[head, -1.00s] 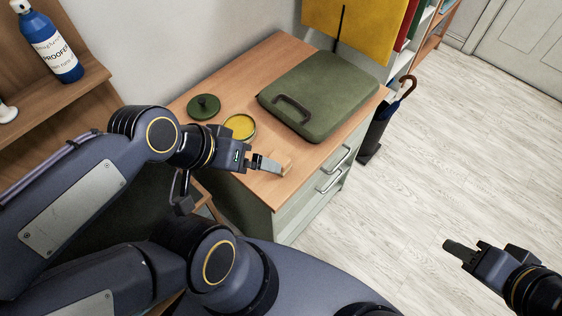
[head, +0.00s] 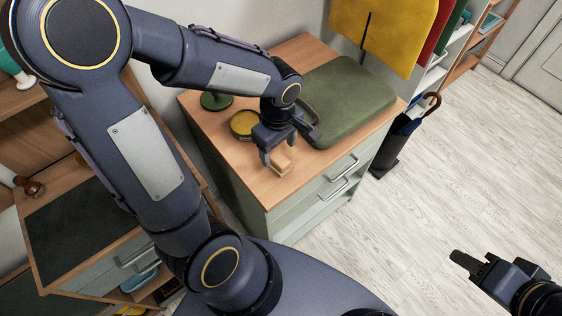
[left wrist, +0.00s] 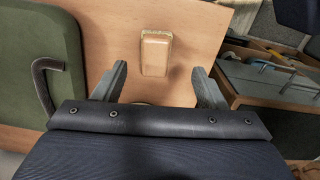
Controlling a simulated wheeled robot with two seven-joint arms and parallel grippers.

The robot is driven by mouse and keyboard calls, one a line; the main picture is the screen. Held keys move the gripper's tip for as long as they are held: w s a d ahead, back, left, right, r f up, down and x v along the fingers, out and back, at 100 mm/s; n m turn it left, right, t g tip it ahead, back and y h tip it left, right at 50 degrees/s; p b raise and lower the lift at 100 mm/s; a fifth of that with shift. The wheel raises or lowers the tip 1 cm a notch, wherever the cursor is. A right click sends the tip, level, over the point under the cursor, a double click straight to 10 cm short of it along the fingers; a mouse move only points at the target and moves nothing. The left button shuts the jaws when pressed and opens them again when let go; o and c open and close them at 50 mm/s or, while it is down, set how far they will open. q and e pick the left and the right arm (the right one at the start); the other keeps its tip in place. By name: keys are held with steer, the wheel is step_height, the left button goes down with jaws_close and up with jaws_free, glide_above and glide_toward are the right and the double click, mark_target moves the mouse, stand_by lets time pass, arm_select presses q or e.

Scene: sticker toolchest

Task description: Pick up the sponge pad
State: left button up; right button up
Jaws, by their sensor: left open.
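The sponge pad (head: 281,166) is a small tan block lying on the wooden top of the chest near its front corner. In the left wrist view the sponge pad (left wrist: 156,52) lies ahead of the fingertips, centred between them and not touched. My left gripper (head: 291,150) is above the chest top, pointing down, with its fingers apart and nothing between them. In the left wrist view both fingers of the left gripper (left wrist: 160,80) show spread. My right gripper (head: 468,262) is over the floor at the lower right, far from the sponge pad; its finger gap is unclear.
A green case (head: 348,100) with a handle lies on the chest top (head: 232,165) just behind my left gripper. A yellow tin (head: 243,124) and a green lid (head: 216,101) stand left of it. An umbrella stand (head: 388,152) is right of the chest.

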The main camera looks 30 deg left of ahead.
mark_target(280, 158)
arm_select(q)
steer(key=f, duration=0.7)
steer(key=shift+w, duration=0.35)
steer(key=c, duration=1.1)
